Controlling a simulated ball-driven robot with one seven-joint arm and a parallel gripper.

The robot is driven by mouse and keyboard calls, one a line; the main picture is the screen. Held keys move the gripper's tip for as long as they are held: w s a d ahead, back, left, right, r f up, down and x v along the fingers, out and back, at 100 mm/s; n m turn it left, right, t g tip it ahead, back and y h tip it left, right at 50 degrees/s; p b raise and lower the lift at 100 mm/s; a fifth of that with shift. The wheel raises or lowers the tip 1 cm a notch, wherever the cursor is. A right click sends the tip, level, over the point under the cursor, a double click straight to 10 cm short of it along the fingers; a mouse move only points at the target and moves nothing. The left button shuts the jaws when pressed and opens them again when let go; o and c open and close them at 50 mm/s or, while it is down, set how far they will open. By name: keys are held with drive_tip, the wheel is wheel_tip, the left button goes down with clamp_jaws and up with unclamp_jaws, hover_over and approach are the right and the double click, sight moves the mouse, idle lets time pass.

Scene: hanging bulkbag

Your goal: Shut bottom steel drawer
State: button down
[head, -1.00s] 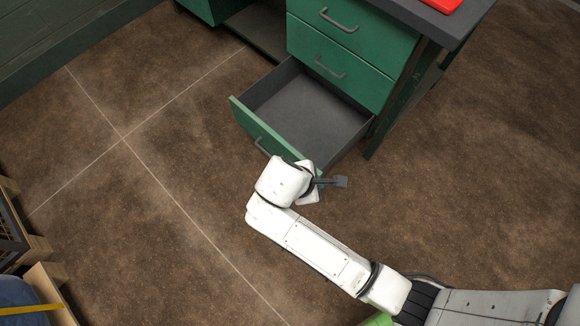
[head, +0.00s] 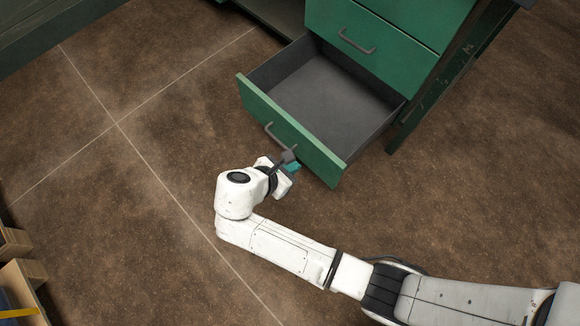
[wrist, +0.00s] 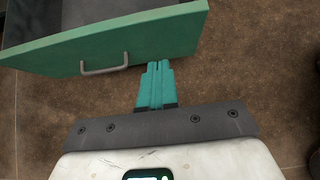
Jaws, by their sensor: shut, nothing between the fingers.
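The bottom drawer (head: 325,94) is pulled well out of the green steel cabinet and is empty, with a grey inside. Its green front (head: 318,152) carries a grey bar handle (head: 278,137). In the wrist view the drawer front (wrist: 160,40) and handle (wrist: 104,66) lie ahead and to the left. My gripper (head: 293,165) is just in front of the drawer front, right of the handle. Its teal fingers (wrist: 158,70) are together and empty, with tips close to the front's lower edge. I cannot tell whether they touch it.
The shut drawer (head: 365,32) above has its own handle. A cabinet leg (head: 420,105) stands right of the open drawer. Wooden crates (head: 22,280) are at the lower left. The brown tiled floor (head: 150,190) in front and to the left is clear.

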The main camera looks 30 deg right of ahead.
sight(320, 151)
drive_tip(key=shift+w+d+f+b, duration=0.45)
drive_tip(key=shift+d+f+b, duration=0.3)
drive_tip(key=shift+d, duration=0.65)
drive_tip(key=shift+w+d+f+b, duration=0.45)
drive_tip(key=shift+d+f+b, duration=0.25)
drive_tip(key=shift+d, duration=0.7)
drive_tip(key=shift+w+d+f+b, duration=0.55)
drive_tip(key=shift+d+f, duration=0.25)
drive_tip(key=shift+d, duration=0.6)
drive_tip(key=shift+s, duration=0.1)
drive_tip(key=shift+d, duration=0.15)
drive_tip(key=w+d+p, duration=0.1)
drive_tip(key=w+d, duration=0.3)
drive_tip(key=d, duration=0.9)
drive_tip(key=w+d+p, duration=0.2)
drive_tip(key=w+d, duration=0.2)
drive_tip(key=d, duration=1)
drive_tip(key=shift+w+p, duration=0.3)
drive_tip(key=shift+w, duration=0.1)
drive_tip(key=shift+d, duration=0.1)
